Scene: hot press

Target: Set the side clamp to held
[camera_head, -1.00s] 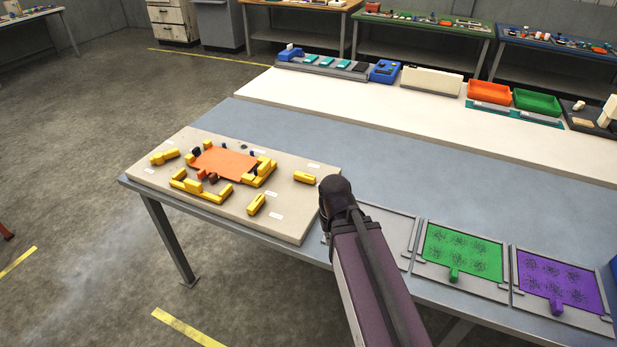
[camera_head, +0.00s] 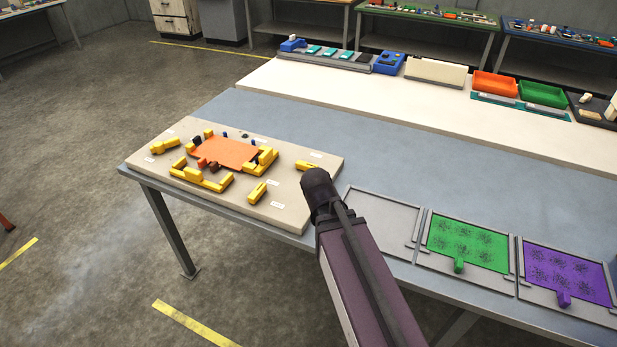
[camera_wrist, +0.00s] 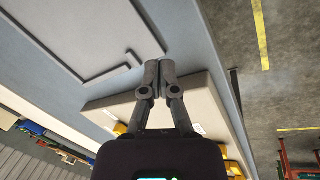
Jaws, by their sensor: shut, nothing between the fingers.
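The beige fixture board (camera_head: 290,213) lies at the left end of the grey-blue table. On it an orange plate (camera_head: 225,152) sits among several yellow blocks and clamps; a yellow piece (camera_head: 257,192) stands apart near the front edge and another (camera_head: 306,165) at the right. I cannot tell which is the side clamp or how it is set.
An empty grey tray frame (camera_head: 385,218) lies right of the board, then a green plate (camera_head: 465,243) and a purple plate (camera_head: 570,275) in frames. A white table (camera_head: 400,108) behind carries an orange bin (camera_head: 495,84) and a green bin (camera_head: 543,95). Bare table lies behind the board.

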